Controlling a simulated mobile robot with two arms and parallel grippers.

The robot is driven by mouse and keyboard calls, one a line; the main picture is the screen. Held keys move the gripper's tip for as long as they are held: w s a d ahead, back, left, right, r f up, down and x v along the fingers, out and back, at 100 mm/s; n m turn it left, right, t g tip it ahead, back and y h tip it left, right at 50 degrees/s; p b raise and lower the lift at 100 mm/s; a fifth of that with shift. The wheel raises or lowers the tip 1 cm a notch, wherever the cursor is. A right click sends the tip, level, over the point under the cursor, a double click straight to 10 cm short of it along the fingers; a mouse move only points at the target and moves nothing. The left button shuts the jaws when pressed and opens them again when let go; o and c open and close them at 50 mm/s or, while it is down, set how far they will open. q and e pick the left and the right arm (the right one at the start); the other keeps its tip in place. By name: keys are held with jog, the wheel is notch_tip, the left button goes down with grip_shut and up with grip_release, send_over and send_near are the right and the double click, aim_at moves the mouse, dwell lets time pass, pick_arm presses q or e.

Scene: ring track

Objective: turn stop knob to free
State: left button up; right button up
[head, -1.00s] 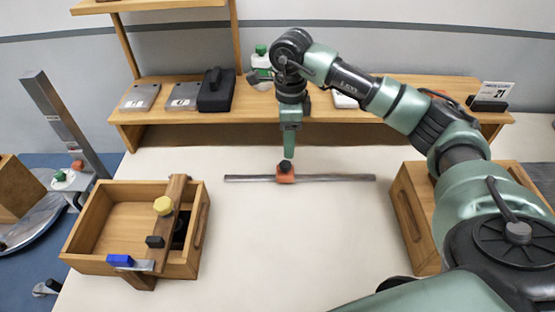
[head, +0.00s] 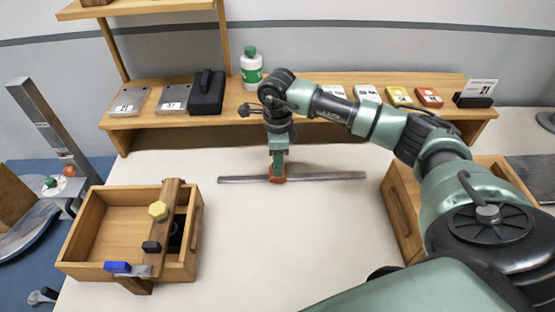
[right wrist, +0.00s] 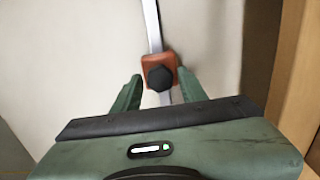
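A metal rail (head: 330,176) lies on the white table with an orange stop block (head: 278,179) on it. In the right wrist view the orange block (right wrist: 148,64) carries a black faceted stop knob (right wrist: 161,78). My right gripper (head: 278,173) points down over the block and hides the knob in the head view. In the right wrist view its two green fingers stand open on either side of the knob, with gaps visible. My left gripper is not in view.
A wooden tray (head: 72,232) with a crossbar, yellow knob (head: 158,211) and blue piece (head: 117,267) stands left. Another wooden box (head: 400,212) stands right. A back shelf (head: 225,112) holds a bottle (head: 251,68) and several boxes. The table around the rail is clear.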

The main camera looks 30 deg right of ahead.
grip_shut()
jog(key=shift+f+n+b, duration=0.15)
jog(key=shift+n+b, duration=0.65)
jog(key=shift+b, duration=0.15)
jog(key=shift+n+b, duration=1)
jog(key=shift+n, duration=0.2)
jog(key=n+b, duration=0.2)
jog(key=n, duration=0.1)
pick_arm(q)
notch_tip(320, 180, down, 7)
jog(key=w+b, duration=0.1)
pick_arm(e)
jog(key=shift+n, duration=0.9)
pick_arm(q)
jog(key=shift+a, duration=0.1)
pick_arm(e)
jog(key=shift+r, duration=0.2)
jog(key=shift+o, duration=2.1)
grip_release()
